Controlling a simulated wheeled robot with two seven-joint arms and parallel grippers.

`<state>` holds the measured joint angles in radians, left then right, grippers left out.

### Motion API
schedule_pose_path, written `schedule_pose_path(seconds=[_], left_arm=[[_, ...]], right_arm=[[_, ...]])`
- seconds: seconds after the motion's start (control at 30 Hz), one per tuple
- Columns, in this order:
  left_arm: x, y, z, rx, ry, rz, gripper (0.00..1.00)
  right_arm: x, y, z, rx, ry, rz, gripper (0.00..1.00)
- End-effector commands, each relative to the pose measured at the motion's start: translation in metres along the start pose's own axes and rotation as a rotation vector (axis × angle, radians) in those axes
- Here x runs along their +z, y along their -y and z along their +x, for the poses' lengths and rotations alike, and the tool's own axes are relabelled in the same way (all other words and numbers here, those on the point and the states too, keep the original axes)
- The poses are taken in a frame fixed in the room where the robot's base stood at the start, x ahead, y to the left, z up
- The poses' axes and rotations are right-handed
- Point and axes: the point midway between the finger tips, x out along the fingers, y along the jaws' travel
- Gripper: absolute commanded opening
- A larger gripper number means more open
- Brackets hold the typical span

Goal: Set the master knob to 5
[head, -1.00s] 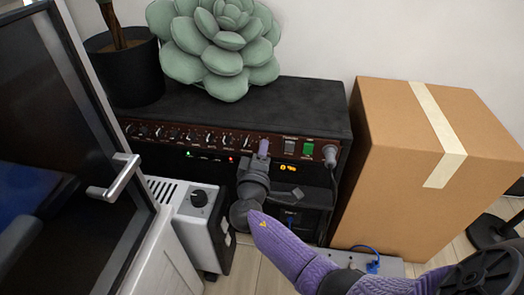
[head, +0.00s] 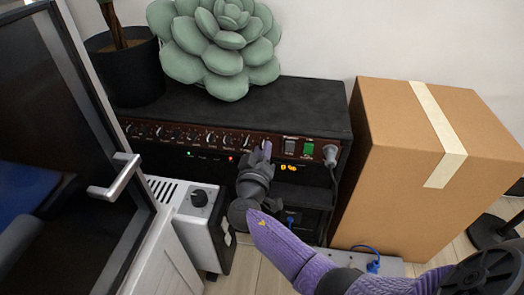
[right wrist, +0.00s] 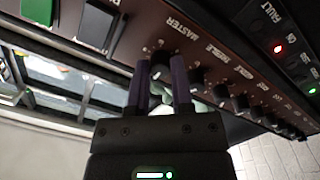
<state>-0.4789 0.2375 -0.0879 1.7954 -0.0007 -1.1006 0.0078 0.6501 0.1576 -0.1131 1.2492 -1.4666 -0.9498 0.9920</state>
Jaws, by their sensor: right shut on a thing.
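The black amplifier (head: 300,120) stands against the wall with a row of small knobs on its dark red front panel. The master knob (right wrist: 160,70) sits under the MASTER lettering in the right wrist view. My right gripper (head: 264,152) reaches the panel near its right part. In the right wrist view its two purple fingers (right wrist: 161,84) are shut on the master knob, one on each side. The fingers hide much of the knob, and I cannot read its pointer setting. My left gripper is not in view.
A green switch (head: 308,150), a dark switch (head: 290,146) and a plug with a cable (head: 330,156) are right of my gripper. An amber display (head: 289,168) sits below. A cardboard box (head: 430,170) stands at right, a white machine with a dark door (head: 70,140) at left.

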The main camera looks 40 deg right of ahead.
Motion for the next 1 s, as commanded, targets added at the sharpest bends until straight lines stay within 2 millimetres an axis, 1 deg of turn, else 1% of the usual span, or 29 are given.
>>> schedule_pose_path(seconds=[0.5, 0.53, 0.57, 0.6, 0.67, 0.7, 0.93, 1.0], left_arm=[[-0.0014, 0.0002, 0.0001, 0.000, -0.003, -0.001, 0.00], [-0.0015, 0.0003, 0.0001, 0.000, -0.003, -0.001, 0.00], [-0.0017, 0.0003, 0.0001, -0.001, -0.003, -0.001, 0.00], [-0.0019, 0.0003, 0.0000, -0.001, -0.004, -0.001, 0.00], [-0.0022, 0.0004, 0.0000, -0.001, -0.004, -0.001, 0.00], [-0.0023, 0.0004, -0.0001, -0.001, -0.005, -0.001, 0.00], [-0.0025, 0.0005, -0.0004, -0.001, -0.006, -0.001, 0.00], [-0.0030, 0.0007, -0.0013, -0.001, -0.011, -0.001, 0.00]], right_arm=[[0.0019, 0.0013, -0.0009, -0.003, 0.005, 0.015, 0.00], [0.0019, 0.0013, -0.0008, -0.003, 0.005, 0.014, 0.34], [0.0018, 0.0012, -0.0008, -0.003, 0.005, 0.014, 0.41], [0.0016, 0.0011, -0.0007, -0.003, 0.004, 0.014, 0.49], [0.0013, 0.0009, -0.0006, -0.002, 0.003, 0.015, 0.62], [0.0012, 0.0008, -0.0005, -0.002, 0.003, 0.015, 0.63], [0.0005, 0.0003, -0.0005, -0.001, 0.002, 0.015, 0.63], [-0.0003, 0.0000, -0.0034, -0.001, 0.001, 0.015, 0.63]])
